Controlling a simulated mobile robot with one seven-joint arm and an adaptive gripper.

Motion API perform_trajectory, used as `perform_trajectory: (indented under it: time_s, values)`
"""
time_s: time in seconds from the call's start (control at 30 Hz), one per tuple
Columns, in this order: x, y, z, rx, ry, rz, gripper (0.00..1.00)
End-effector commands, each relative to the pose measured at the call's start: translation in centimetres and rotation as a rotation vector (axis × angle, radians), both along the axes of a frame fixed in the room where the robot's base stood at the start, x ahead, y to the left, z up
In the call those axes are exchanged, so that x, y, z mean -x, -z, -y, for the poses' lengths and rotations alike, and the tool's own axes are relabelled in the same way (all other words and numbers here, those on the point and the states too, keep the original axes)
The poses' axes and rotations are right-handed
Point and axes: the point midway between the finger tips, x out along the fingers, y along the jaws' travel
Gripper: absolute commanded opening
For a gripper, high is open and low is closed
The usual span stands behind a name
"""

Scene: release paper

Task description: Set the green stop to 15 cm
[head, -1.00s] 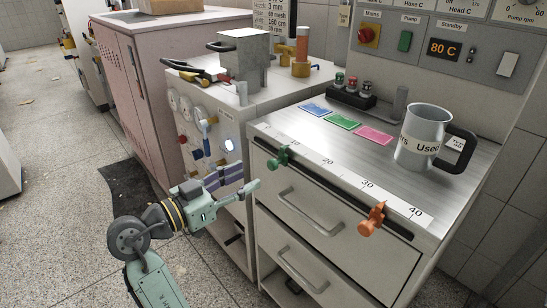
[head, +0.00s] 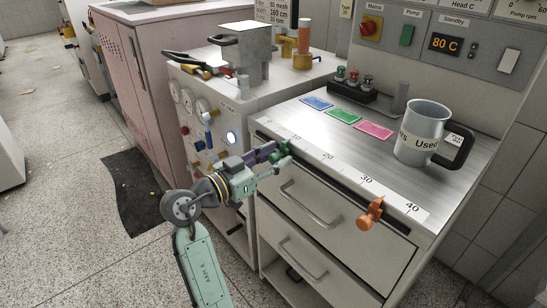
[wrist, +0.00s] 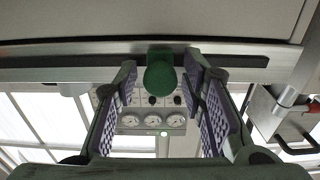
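The green stop (head: 286,147) is on the rail along the counter's front edge, near the 10 mark of the printed scale (head: 327,156). In the head view my gripper (head: 276,153) is at the stop and partly covers it. In the wrist view my gripper (wrist: 162,82) is open, with its purple-padded fingers on either side of the green stop's round knob (wrist: 160,72). A gap shows between the knob and each finger. The stop's exact scale reading is hidden from me.
An orange stop (head: 371,212) sits farther right on the same rail, between 30 and 40. Drawer handles (head: 310,205) stick out below the rail. A grey mug (head: 424,133) and coloured cards (head: 343,117) are on the counter. A gauge cabinet (head: 200,125) stands left.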

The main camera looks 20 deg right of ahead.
Motion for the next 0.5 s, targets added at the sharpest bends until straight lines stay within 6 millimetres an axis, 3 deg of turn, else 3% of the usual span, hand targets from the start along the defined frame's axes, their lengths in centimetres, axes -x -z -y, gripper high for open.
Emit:
perform_trajectory:
  time_s: [0.5]
  values:
    - [0.00,-0.01,-0.03,0.000,0.000,0.000,0.00]
